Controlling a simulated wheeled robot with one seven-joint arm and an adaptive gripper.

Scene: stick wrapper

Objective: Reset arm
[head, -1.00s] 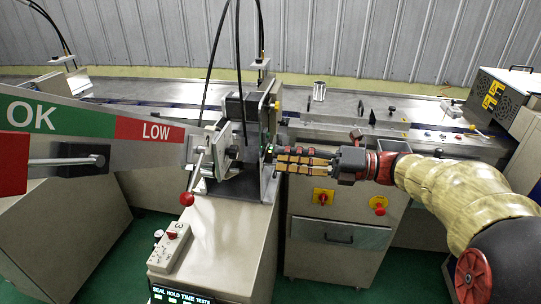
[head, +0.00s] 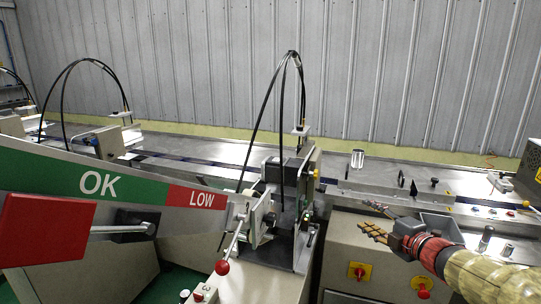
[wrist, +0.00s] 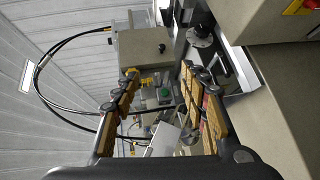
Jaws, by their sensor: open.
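My gripper (head: 374,220) is at the right in the head view, in front of the machine bench and above the beige cabinet. Its two fingers are spread apart with nothing between them. In the wrist view my gripper (wrist: 162,92) shows both fingers open, with part of the sealing machine seen beyond the gap. The sealing machine (head: 290,185) stands left of my gripper, apart from it. It carries a lever with a red ball knob (head: 222,267).
A gauge board marked OK and LOW (head: 110,185) fills the left foreground. The beige cabinet (head: 350,250) has a yellow-backed red switch (head: 358,271). A metal cylinder (head: 357,158) stands on the long metal bench (head: 400,172). Black cables (head: 275,90) arch above the machine.

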